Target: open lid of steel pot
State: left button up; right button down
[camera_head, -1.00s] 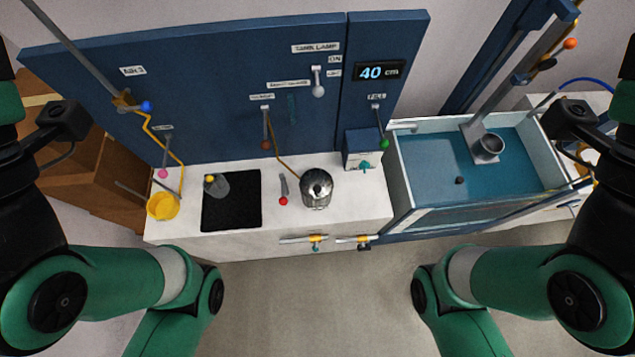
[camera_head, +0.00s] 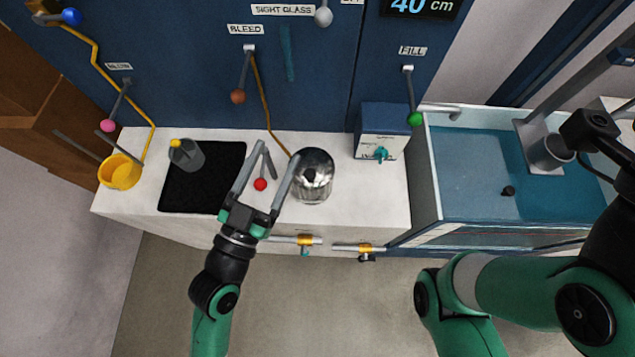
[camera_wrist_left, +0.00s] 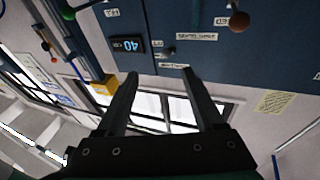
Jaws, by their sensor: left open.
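The steel pot (camera_head: 312,178) stands on the white counter, a shiny rounded vessel with a dark knob on top. Its lid (camera_head: 311,168) appears to be on. My left gripper (camera_head: 272,160) is open and empty over the counter, just left of the pot. The lever with a red ball (camera_head: 260,184) shows between its fingers, below. In the left wrist view the open fingers (camera_wrist_left: 158,85) point at the blue panel, and the pot is not seen there.
A black mat (camera_head: 190,195) with a grey cup (camera_head: 188,155) and a yellow bucket (camera_head: 120,172) are to the left. A blue box (camera_head: 382,130) is right of the pot, beside a water tank (camera_head: 480,195). Levers hang from the blue panel (camera_head: 180,70) behind.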

aim_at(307, 179)
pick_arm(q)
jog(key=s+d+f+g+b, duration=0.1)
jog(key=s+f+b, duration=0.15)
jog(key=f, duration=0.65)
jog(key=s+f+g+b, duration=0.1)
jog(key=s+f+b, duration=0.15)
jog(key=f, duration=0.65)
jog(key=x, duration=1.2)
jog(key=shift+w+f, duration=0.2)
jog(key=shift+w, duration=0.05)
pick_arm(e)
notch_tip(307, 179, down, 9)
jog(key=shift+w, duration=0.15)
pick_arm(q)
grip_shut()
